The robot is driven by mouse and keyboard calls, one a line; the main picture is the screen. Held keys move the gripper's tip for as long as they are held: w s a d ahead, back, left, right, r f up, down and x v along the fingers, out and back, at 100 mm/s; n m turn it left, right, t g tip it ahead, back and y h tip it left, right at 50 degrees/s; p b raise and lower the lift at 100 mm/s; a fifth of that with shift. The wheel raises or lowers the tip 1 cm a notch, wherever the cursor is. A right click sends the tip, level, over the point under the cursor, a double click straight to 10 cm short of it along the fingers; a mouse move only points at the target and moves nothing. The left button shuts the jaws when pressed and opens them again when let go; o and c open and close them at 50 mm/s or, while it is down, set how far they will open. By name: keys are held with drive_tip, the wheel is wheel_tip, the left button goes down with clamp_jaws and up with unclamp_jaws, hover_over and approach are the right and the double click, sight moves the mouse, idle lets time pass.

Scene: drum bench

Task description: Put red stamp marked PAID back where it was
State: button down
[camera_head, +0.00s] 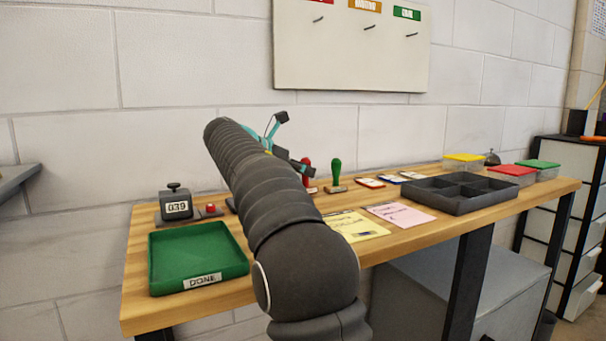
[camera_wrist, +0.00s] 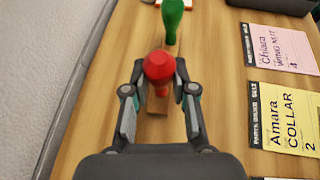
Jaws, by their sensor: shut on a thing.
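The red stamp (camera_wrist: 159,68) stands between my gripper's fingers in the wrist view, its round red knob towards the camera. My gripper (camera_wrist: 158,97) is shut on the red stamp, one finger on each side. The red stamp also shows in the head view (camera_head: 306,168), partly behind my gripper, near the back of the wooden bench (camera_head: 410,240). I cannot tell whether its base touches the bench, and no PAID marking is readable. A green stamp (camera_head: 336,173) stands upright just to its right; it is also in the wrist view (camera_wrist: 172,18), beyond the red one.
Yellow (camera_wrist: 288,118) and pink (camera_wrist: 280,47) cards lie to the right. A grey divided tray (camera_head: 460,193) and lidded boxes are further right. A green DONE tray (camera_head: 197,258), a 039 counter (camera_head: 176,204) and a red button (camera_head: 211,208) are left. A wall stands behind.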

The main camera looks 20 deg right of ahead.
drive_tip(key=shift+f, duration=0.4)
drive_tip(key=c, duration=0.9)
unclamp_jaws()
drive_tip(key=shift+r, duration=0.1)
drive_tip(key=shift+a+r, duration=0.1)
drive_tip(key=shift+r, duration=0.1)
drive_tip(key=p+v, duration=0.1)
drive_tip(key=v, duration=1)
drive_tip(key=shift+s+a+r, duration=0.1)
drive_tip(key=shift+a, duration=0.25)
